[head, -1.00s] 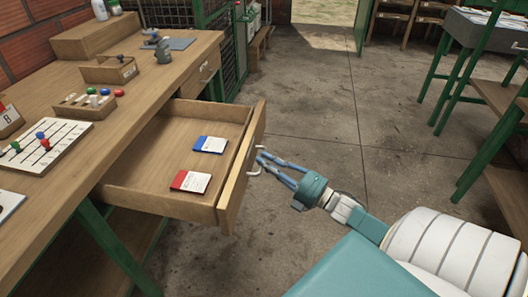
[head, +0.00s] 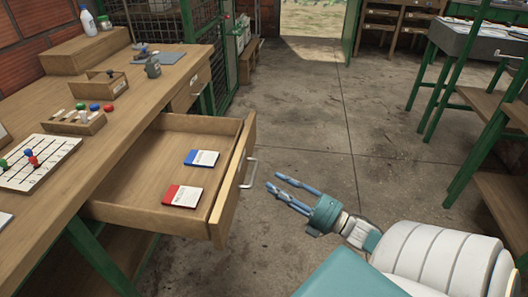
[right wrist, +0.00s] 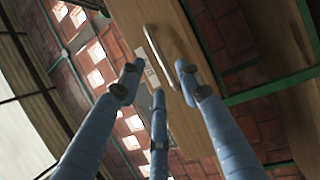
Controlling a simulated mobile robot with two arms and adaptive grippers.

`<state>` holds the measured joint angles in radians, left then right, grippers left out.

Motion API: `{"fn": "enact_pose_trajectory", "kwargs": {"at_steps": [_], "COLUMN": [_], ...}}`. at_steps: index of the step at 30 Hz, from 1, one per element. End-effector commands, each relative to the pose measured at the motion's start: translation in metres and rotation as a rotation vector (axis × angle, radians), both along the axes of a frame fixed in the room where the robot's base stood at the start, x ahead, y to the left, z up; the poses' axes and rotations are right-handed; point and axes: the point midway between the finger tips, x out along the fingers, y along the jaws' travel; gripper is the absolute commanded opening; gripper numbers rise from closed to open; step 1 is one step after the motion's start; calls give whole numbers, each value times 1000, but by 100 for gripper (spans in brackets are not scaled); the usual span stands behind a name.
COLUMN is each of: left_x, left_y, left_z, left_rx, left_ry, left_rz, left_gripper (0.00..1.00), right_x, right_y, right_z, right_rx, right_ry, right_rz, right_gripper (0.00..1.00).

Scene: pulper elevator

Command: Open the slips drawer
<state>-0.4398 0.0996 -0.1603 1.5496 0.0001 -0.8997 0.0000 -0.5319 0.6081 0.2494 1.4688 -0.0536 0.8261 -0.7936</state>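The slips drawer (head: 160,212) is pulled well out of the wooden workbench, its inside in view. A blue-and-white slip pad (head: 202,158) and a red-and-white slip pad (head: 182,196) lie flat in it. The pale bar handle (head: 249,172) is on the drawer front; it also shows in the right wrist view (right wrist: 158,44). My right gripper (head: 275,183) is just right of the handle, apart from it, with its fingers spread and empty. In the right wrist view its fingers (right wrist: 157,75) point toward the drawer front. My left gripper is out of view.
The workbench (head: 150,100) holds a peg tray (head: 78,123), a white board with coloured pegs (head: 40,160) and small boxes. A second, closed drawer (head: 192,88) is farther back. Green-framed shelving stands at right. The concrete floor between is clear.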

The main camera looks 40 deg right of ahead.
Motion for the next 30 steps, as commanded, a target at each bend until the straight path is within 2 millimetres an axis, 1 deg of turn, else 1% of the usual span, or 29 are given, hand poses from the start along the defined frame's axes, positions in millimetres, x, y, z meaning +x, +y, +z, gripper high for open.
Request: {"fn": "enact_pose_trajectory", "kwargs": {"at_steps": [1, 3, 6, 9, 14, 30], "left_x": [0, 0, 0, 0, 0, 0], "left_y": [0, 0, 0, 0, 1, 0], "left_z": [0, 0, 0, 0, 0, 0], "left_rx": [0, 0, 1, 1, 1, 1], "left_ry": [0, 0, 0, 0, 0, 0], "left_rz": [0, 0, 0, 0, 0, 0], "left_gripper": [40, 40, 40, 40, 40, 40], "right_x": [-11, -23, -36, -44, -48, -47], "right_y": [-3, -6, -10, -12, -13, -13], "right_z": [-3, -5, -8, -8, -9, -10], "right_rx": [0, 0, 0, 1, 1, 4], "right_ry": [4, 3, 3, 1, 1, 5], "right_rz": [-2, -1, -1, 0, 0, -2], "right_gripper": [35, 35, 35, 35, 35, 35]}}
